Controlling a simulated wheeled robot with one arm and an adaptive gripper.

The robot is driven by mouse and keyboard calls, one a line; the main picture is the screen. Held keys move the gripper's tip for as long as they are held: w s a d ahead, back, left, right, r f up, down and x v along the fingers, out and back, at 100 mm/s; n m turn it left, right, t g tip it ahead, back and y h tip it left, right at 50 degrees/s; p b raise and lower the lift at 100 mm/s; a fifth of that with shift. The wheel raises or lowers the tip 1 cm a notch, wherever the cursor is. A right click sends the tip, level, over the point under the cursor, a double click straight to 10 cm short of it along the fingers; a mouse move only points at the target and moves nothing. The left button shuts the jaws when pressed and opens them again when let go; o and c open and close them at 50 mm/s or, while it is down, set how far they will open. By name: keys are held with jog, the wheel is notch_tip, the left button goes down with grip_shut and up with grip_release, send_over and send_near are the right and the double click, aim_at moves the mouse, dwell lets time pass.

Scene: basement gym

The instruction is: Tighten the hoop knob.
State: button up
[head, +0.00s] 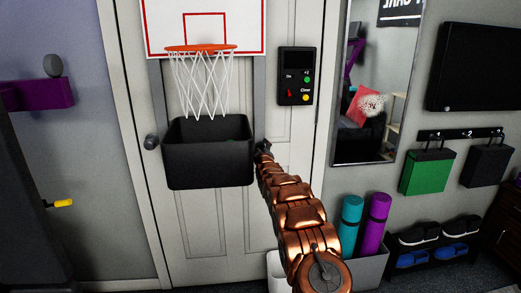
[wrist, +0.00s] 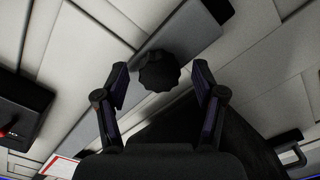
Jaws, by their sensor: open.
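The hoop knob (wrist: 160,72) is a black, scalloped round knob on a grey strip (wrist: 185,35) in the wrist view. My gripper (wrist: 162,84) is open, with one finger to the left of the knob and one to the right. The knob lies between or just beyond the fingertips; I cannot tell the depth. In the head view my gripper (head: 263,147) is at the right edge of the black bin, and the knob cannot be made out. The hoop (head: 200,47) with its white net hangs on the door above the bin.
The black bin (head: 208,170) under the net is close beside my gripper. A black control box (head: 296,76) is on the door to the upper right. Rolled mats (head: 350,222) stand in a box at lower right.

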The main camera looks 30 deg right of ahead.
jog(key=shift+w, duration=0.1)
jog(key=c, duration=1.1)
jog(key=shift+c, duration=0.2)
jog(key=m+b, duration=0.2)
jog(key=m, duration=0.1)
jog(key=shift+m, duration=0.4)
jog(key=m+b, duration=0.1)
jog(key=m, duration=0.3)
jog(key=shift+m+b, duration=0.3)
jog(key=shift+b, duration=0.1)
jog(key=m, duration=0.4)
jog(key=shift+m, duration=0.3)
jog(key=m, duration=0.4)
jog(key=shift+d+m, duration=0.1)
jog(key=shift+m, duration=0.3)
